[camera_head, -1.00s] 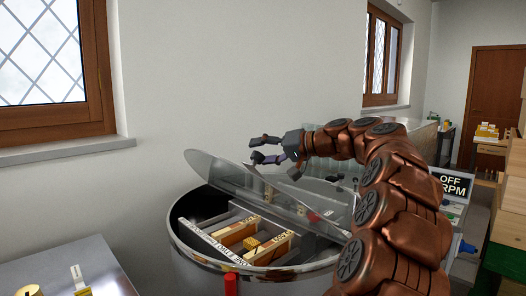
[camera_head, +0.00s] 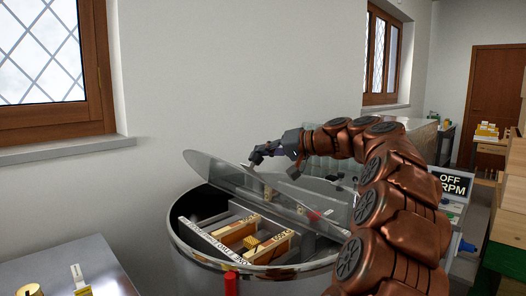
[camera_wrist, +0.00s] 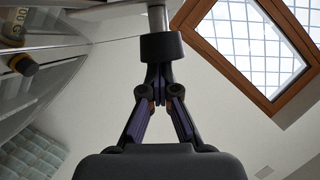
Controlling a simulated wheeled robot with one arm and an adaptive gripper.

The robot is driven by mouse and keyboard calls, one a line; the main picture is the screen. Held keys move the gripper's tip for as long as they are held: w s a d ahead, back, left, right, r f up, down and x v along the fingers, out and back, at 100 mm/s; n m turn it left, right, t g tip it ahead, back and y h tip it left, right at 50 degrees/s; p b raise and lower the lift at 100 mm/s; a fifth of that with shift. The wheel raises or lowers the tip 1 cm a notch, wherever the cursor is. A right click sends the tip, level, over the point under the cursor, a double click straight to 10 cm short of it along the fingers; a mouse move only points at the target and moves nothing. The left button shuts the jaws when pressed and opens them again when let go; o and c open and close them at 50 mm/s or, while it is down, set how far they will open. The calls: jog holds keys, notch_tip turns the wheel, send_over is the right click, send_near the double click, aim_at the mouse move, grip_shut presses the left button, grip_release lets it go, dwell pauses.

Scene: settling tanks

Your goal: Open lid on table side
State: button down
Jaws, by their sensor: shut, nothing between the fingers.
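A round metal tank (camera_head: 192,252) stands in the middle of the head view. Its clear lid half (camera_head: 222,172) on the table side is raised and tilted, with the tank's inside showing below it. Wooden frames (camera_head: 268,248) sit in the tank. My gripper (camera_head: 256,157) is just above the raised lid, with its fingers together and empty. In the wrist view, the fingertips (camera_wrist: 162,72) meet just below a black cylindrical knob (camera_wrist: 161,47) on a grey rod. I cannot tell whether they touch it.
A metal table (camera_head: 100,262) with small items stands at the lower left. A red handle (camera_head: 231,284) is at the tank's front. An OFF RPM sign (camera_head: 451,185) is at the right. A wall and window (camera_head: 45,50) are behind.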

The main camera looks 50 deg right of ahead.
jog(key=c, duration=1.8)
grip_release()
jog(key=shift+c, duration=0.2)
jog(key=o, duration=1.1)
jog(key=shift+o, duration=0.2)
jog(key=v, duration=1.2)
